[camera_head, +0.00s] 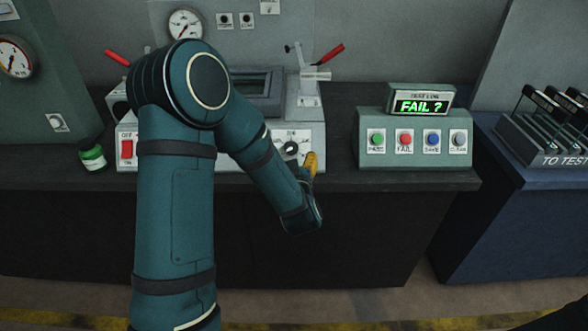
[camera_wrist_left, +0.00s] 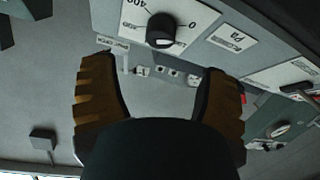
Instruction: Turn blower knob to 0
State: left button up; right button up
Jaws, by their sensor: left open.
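The blower knob (camera_wrist_left: 161,30) is black and round, on a white dial plate marked 400 and 0 in the left wrist view. In the head view the knob (camera_head: 290,148) shows on the front of the grey machine, just beyond my left gripper. In the head view one yellowish finger (camera_head: 311,163) shows; the other is hidden by my wrist. My right gripper is not in view.
The machine has a red on/off switch (camera_head: 126,149) and red-handled levers (camera_head: 328,56). A green-lidded jar (camera_head: 92,156) stands left of it. A button box (camera_head: 415,150) reading "FAIL ?" stands to the right, with a rack (camera_head: 545,135) beyond. Bare bench lies between machine and box.

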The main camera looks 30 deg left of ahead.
pick_arm(q)
jog(key=shift+v, duration=1.65)
jog(key=s+d+f+m+g+h, duration=0.1)
jog(key=d+f+m+g+h, duration=0.1)
jog(key=d+f+h, duration=0.35)
jog(key=s+d+f+m+g+h, duration=0.1)
jog(key=d+f+m+g+h, duration=0.15)
jog(key=d+f, duration=0.55)
jog(key=s+d+f+m+g+h, duration=0.2)
jog(key=s+d+f+g, duration=0.1)
jog(key=s+f, duration=0.3)
jog(key=s+d+f+m+g+h, duration=0.1)
jog(key=s+d+f+g+h, duration=0.2)
jog(key=s+f, duration=0.3)
jog(key=s+d+g, duration=0.1)
jog(key=s, duration=0.1)
jog(key=shift+s+d+m+h, duration=0.25)
jog(key=shift+s+m+h, duration=0.05)
jog(key=shift+m, duration=0.05)
